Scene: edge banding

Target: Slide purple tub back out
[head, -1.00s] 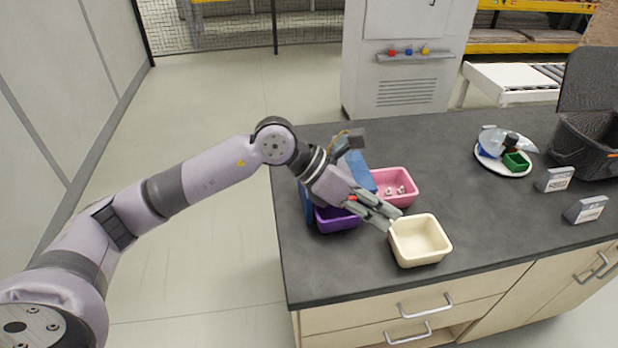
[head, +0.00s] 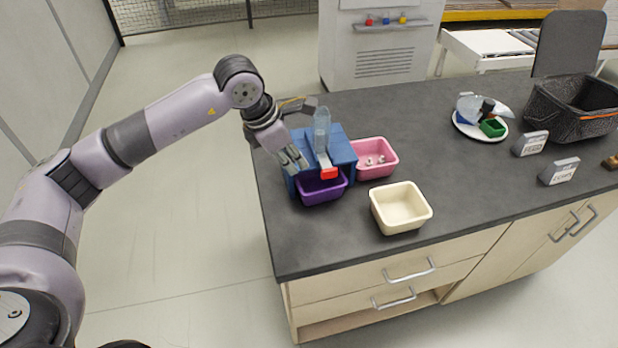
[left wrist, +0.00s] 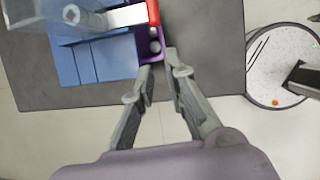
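The purple tub (head: 322,190) sits on the dark counter at the front of a blue stand (head: 340,150), partly under it. A clear bottle (head: 322,128) with a red-tipped piece (head: 328,173) stands on the stand, above the tub. My left gripper (head: 302,163) is at the left side of the stand, above and behind the tub's left end. Whether a finger touches the rim cannot be told. My right gripper is not in view.
A pink tub (head: 376,170) with small pale pieces is right of the stand. An empty cream tub (head: 401,208) is in front. A white plate (head: 463,128), two label signs and a black crate (head: 570,122) are farther right. The counter's front left is clear.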

